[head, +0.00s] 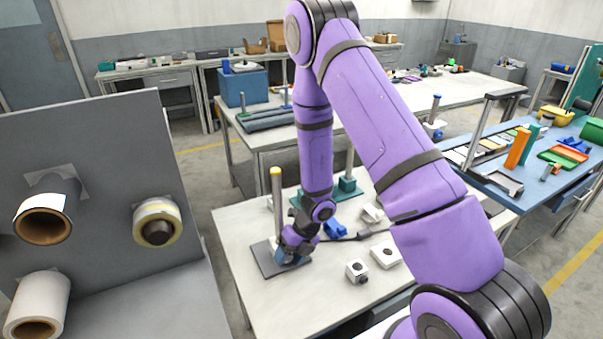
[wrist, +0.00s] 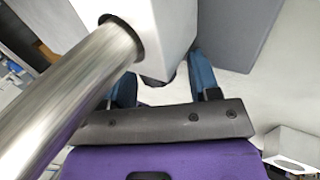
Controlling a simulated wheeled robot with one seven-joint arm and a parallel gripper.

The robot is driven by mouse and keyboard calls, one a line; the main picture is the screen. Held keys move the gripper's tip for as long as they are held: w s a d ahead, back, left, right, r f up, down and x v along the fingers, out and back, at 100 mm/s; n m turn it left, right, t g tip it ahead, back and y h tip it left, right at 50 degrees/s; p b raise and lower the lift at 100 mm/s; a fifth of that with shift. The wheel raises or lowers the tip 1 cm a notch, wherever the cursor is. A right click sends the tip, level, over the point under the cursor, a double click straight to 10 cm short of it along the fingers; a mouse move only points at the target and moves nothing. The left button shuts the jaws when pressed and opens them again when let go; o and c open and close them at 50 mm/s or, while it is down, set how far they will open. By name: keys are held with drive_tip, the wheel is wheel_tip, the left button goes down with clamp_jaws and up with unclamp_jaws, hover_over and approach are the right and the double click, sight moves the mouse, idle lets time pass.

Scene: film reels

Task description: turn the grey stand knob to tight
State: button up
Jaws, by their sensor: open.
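The stand has a shiny metal post (head: 276,205) with a yellow top and a flat grey base plate (head: 268,264); the post (wrist: 60,105) crosses the left of the wrist view. A white block (wrist: 150,28) sits around the post. A dark knob (wrist: 153,81) shows partly below this block, between the two blue fingers. My gripper (wrist: 163,82) is open, with one finger on each side of the knob; I cannot tell whether they touch it. In the head view my gripper (head: 285,251) is low beside the post and hides the knob.
A teal-based stand (head: 349,185) and a blue part (head: 334,229) are behind. A grey panel with tape rolls (head: 158,224) stands at left.

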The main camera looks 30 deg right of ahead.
drive_tip(key=shift+a+r+h, duration=0.1)
drive_tip(key=shift+a+h, duration=0.1)
drive_tip(key=shift+h, duration=1)
drive_tip(key=shift+r, duration=0.15)
drive_tip(key=s+r+n, duration=0.2)
drive_tip(key=r+n, duration=0.6)
drive_tip(key=r, duration=0.7)
drive_tip(key=s+d+r+n+t, duration=0.1)
drive_tip(key=s+r+n, duration=0.2)
drive_tip(key=r+n, duration=0.5)
drive_tip(key=shift+s+d+r+t+y, duration=0.15)
drive_tip(key=shift+s+r+t+y, duration=0.2)
drive_tip(key=shift+r, duration=3.4)
